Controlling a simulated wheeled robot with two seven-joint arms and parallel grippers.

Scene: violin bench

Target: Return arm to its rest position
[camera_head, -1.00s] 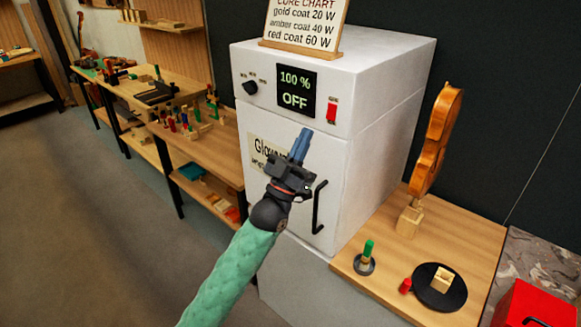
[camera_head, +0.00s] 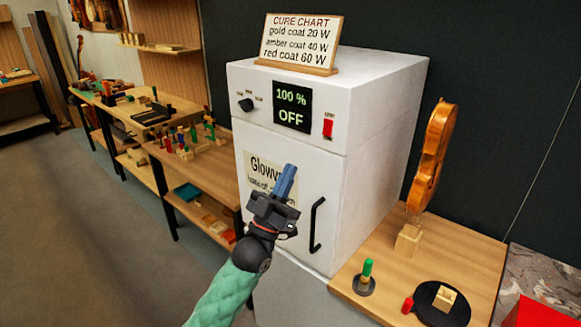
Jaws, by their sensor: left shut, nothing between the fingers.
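My left gripper (camera_head: 287,180) is shut and empty, with its blue fingers together and pointing up. Its green-sleeved arm (camera_head: 226,296) comes in from the bottom of the view. The gripper is in front of the door of the white curing cabinet (camera_head: 385,120) and hides part of its label (camera_head: 265,168). In the picture it lies left of the black door handle (camera_head: 317,224); I cannot tell the exact gap to the door. The door looks closed. The cabinet's display (camera_head: 292,106) reads 100 % and OFF. My right gripper is not in view.
A cure chart (camera_head: 302,42) stands on the cabinet. To the right, a wooden table (camera_head: 455,255) holds a violin (camera_head: 432,155) upright on a block, a green-handled tool (camera_head: 366,272) and a black disc (camera_head: 436,314). Workbenches (camera_head: 200,160) line the left; open floor (camera_head: 90,210) lies before them.

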